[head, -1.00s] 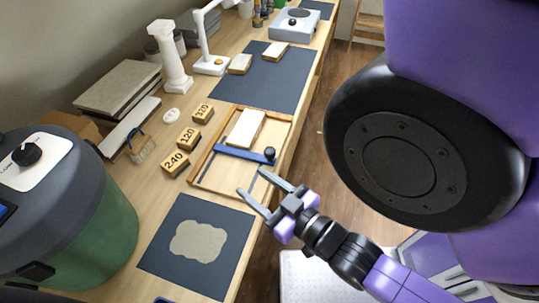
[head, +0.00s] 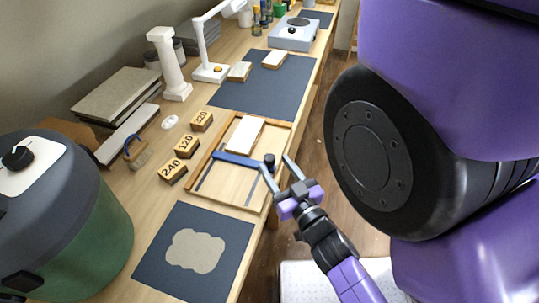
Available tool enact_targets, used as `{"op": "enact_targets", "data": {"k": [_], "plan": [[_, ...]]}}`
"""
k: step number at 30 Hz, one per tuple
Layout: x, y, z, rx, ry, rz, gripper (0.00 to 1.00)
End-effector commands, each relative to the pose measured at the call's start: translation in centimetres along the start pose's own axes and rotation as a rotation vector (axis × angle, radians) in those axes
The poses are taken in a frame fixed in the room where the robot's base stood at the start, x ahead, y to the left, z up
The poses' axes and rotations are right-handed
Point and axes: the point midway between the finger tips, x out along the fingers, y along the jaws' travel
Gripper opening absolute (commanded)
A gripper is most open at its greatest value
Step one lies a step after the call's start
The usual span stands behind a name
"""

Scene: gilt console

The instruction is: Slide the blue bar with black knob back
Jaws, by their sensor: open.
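The blue bar (head: 233,158) lies across a shallow wooden frame (head: 216,189) on the workbench. Its black knob (head: 269,159) stands at the bar's right end. A white block (head: 240,134) lies in the frame just behind the bar. My gripper (head: 277,163) is open, with its two fingers pointing toward the back. The left fingertip is close to the knob and the right one is to its right. I cannot tell whether a finger touches the knob.
Sanding blocks (head: 186,146) marked with numbers sit left of the frame. A dark mat (head: 164,255) with a beige flat piece (head: 195,251) lies in front. A green-grey pot (head: 75,225) stands at left. A second mat (head: 240,100) lies behind. The bench edge runs along the right.

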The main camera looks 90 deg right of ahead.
Motion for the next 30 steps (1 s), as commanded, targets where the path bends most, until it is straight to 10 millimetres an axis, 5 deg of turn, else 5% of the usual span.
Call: {"op": "enact_targets", "data": {"k": [9, 20, 28, 30], "plan": [[3.7, 0.0, -0.1, 0.001, 0.0, -0.001, 0.5], [4.2, 0.0, 0.0, 0.0, -0.001, 0.0, 0.5], [4.2, 0.0, 0.0, 0.0, -0.001, 0.0, 0.01], [4.2, 0.0, 0.0, 0.0, -0.001, 0.0, 0.0]]}}
